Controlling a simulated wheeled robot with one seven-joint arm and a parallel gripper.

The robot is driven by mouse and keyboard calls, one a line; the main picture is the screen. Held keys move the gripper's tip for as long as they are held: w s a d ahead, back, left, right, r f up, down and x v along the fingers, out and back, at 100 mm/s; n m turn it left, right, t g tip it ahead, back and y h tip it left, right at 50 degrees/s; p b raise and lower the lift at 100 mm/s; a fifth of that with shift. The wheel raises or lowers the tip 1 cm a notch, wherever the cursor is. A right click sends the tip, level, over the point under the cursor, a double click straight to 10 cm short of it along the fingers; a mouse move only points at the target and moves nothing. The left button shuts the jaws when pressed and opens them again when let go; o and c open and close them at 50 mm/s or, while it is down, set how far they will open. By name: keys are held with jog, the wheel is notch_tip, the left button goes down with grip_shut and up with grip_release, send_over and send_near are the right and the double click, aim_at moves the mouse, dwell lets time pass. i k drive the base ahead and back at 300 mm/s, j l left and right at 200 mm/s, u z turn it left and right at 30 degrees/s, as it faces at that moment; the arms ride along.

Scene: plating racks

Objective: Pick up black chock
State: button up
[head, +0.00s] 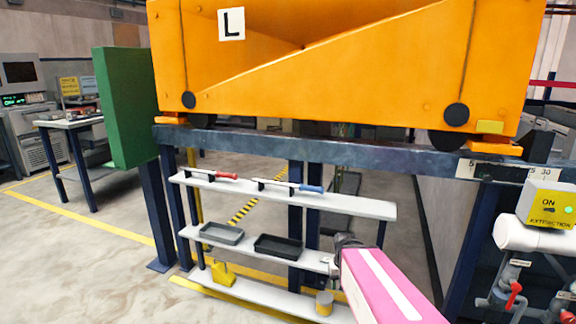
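I cannot make out a clear black chock in the head view. A yellow wedge-shaped block (223,274) sits on the bottom shelf at its left. Orange blocks lie on the dark beam by the orange cart's wheels, one at the left (170,121) and one at the right (493,149). My arm is the pink link at the lower right. My gripper (332,263) is at the right end of the middle shelf, apart from the yellow block. Its fingers are small and partly hidden, so its opening is unclear.
The white shelf rack (360,205) holds red- and blue-handled tools on top. A grey tray (221,233) and black tray (278,246) sit on its middle shelf. The orange cart (330,70) hangs over the rack. Floor at left is open.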

aim_at(536, 144)
jog(key=z, duration=1.65)
jog(key=i+l+u, duration=0.25)
jog(key=l, duration=0.35)
jog(key=i+l+u, duration=0.25)
jog(key=l, duration=0.4)
jog(key=l+u, duration=0.2)
jog(key=l, duration=0.45)
jog(key=l+u, duration=0.25)
jog(key=l, duration=0.45)
jog(key=i, duration=0.05)
